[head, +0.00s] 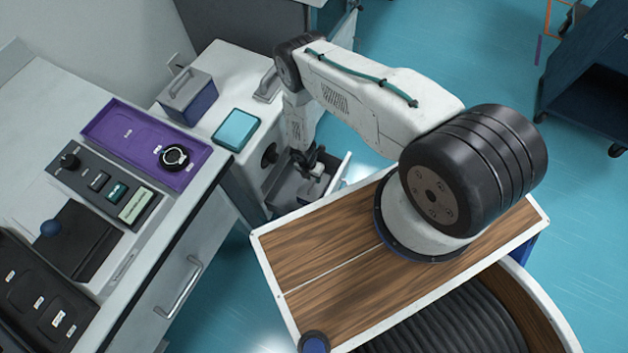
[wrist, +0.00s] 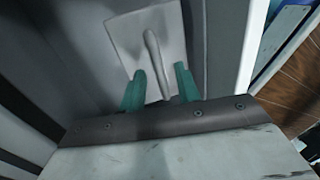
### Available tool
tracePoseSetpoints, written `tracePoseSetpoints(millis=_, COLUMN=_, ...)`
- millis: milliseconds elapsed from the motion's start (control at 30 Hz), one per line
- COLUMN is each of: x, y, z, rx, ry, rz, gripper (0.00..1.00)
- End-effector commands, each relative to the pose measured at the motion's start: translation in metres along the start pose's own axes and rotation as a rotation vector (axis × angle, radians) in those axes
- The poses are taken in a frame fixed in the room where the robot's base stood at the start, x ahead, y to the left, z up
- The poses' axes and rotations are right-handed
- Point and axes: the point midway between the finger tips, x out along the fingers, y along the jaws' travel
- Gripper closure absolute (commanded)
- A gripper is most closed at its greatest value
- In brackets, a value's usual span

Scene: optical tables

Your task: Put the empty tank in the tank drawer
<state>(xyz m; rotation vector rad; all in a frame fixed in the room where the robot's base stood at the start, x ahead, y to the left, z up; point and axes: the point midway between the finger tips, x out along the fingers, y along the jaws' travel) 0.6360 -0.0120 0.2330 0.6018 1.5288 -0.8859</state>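An open drawer (head: 285,190) juts from the white cabinet, and my gripper (head: 312,160) reaches down into it. A pale grey tank with a raised bar handle (wrist: 152,50) sits inside, beneath my gripper in the wrist view. In the head view it is mostly hidden by the arm. My teal fingertips (wrist: 160,85) stand apart on either side of the handle, with visible gaps. I cannot see the fingers clearly in the head view. Nothing shows whether this tank is empty.
A grey and purple box with a handle (head: 187,95) and a teal-topped block (head: 236,130) stand on the cabinet top. A purple tray (head: 125,130) holds a round black part (head: 174,157). A dark cart (head: 590,100) stands at the right. Drawer walls flank my gripper closely.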

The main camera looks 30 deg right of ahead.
Motion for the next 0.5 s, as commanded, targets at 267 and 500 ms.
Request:
tracePoseSetpoints(millis=267, x=-0.061, y=0.001, z=0.001, rx=-0.001, ry=-0.001, rz=0.000, gripper=0.67)
tracePoseSetpoints(millis=500, x=-0.088, y=0.000, z=0.000, rx=0.000, ry=0.000, rz=-0.001, gripper=0.67)
